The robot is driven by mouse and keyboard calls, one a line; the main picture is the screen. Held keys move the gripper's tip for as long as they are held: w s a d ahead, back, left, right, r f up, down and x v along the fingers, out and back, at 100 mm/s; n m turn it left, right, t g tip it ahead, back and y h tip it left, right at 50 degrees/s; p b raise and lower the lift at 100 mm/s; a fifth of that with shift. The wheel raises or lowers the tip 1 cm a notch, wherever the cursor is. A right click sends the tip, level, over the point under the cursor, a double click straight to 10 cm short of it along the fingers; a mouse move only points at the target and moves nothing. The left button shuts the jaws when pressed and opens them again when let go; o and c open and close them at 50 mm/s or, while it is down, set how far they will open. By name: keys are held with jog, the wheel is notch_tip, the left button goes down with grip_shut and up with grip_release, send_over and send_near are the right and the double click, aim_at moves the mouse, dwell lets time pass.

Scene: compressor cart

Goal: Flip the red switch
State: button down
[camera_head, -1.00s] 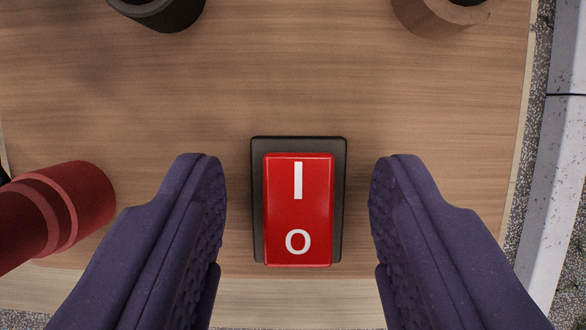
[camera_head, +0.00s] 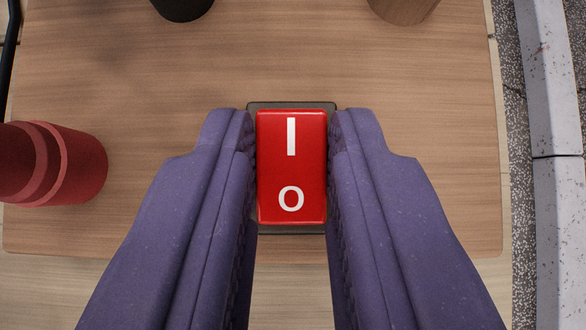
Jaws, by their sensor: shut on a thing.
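The red rocker switch (camera_head: 291,165) with white "I" and "O" marks sits between my fingers in the middle of the view. The "I" is at the far end and the "O" at the near end. Its dark base plate (camera_head: 291,105) shows as a thin rim at the top and bottom. My gripper (camera_head: 291,130) is shut on the red switch, with one purple finger against its left side and the other against its right side. The fingers hide the sides of the base plate.
A wooden panel (camera_head: 300,60) lies around the switch. A red cylinder (camera_head: 60,162) is at the left. A dark round part (camera_head: 182,8) and a brown cylinder (camera_head: 404,8) are at the top. A pale kerb (camera_head: 557,100) runs along the right edge.

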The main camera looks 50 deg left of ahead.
dwell(0.3)
jog(key=c, duration=1)
grip_release()
jog(key=shift+o, duration=0.2)
jog(key=shift+d, duration=0.1)
jog(key=p+v, duration=0.3)
jog(key=v, duration=0.4)
jog(key=shift+s+d+r, duration=0.2)
jog(key=shift+s, duration=0.05)
